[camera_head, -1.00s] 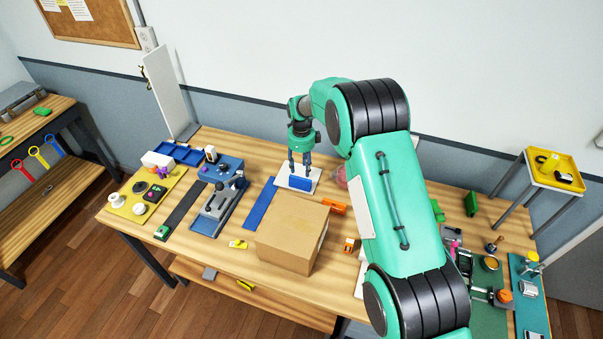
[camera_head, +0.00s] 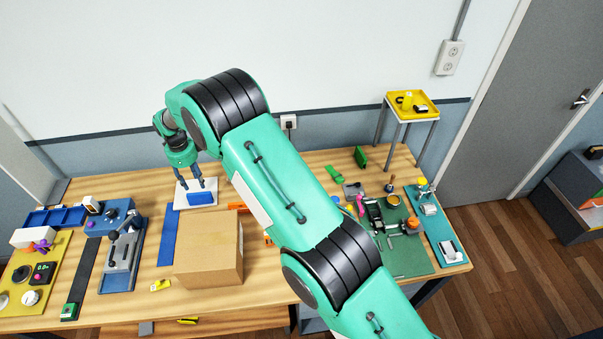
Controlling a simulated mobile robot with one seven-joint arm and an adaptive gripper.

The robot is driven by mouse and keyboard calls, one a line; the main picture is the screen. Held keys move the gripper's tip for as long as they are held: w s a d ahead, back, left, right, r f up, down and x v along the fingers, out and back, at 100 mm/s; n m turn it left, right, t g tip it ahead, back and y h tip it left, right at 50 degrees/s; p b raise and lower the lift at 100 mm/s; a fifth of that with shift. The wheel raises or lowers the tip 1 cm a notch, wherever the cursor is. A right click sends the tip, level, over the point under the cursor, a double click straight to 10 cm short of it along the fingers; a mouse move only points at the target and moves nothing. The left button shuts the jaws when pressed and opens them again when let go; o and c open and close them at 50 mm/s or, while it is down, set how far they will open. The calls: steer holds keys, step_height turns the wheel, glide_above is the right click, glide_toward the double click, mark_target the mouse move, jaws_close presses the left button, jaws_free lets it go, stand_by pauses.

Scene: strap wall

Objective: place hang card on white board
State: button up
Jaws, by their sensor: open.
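A flat white board (camera_head: 183,200) lies on the table behind the cardboard box. A small blue card-like piece (camera_head: 201,198) rests on the front part of this board; I take it for the hang card, but no marking on it is readable. My gripper (camera_head: 197,185) points down over the board, its fingers apart, just behind the blue piece. I cannot tell whether the fingertips touch the board or the blue piece.
A cardboard box (camera_head: 208,250) stands just in front of the board. A long blue strip (camera_head: 168,240) lies left of it. Tools on a blue base (camera_head: 122,262) stand further left. A green mat (camera_head: 405,250) with several items lies right. A yellow tray (camera_head: 425,101) tops a small stand.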

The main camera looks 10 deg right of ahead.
steer(key=s+d+r+n+t, duration=0.1)
steer(key=s+d+r+n, duration=0.2)
steer(key=d+r, duration=1)
steer(key=s+d+r+n+t, duration=0.1)
steer(key=s+d+r+n, duration=0.2)
steer(key=d+r, duration=0.95)
steer(key=s+d+r+n+t, duration=0.1)
steer(key=s+d+r+n, duration=0.1)
steer(key=s+d+r, duration=0.4)
steer(key=s+d+r+n, duration=0.2)
steer(key=s+d+r, duration=0.3)
steer(key=r, duration=0.4)
steer(key=s+d+n+t, duration=0.1)
steer(key=s+d+n, duration=0.3)
steer(key=s, duration=1)
steer(key=s+d+n+t, duration=0.1)
steer(key=s+d+n, duration=0.3)
steer(key=s+d, duration=0.5)
steer(key=s, duration=0.6)
steer(key=shift+s+d, duration=0.2)
steer(key=shift+d, duration=0.05)
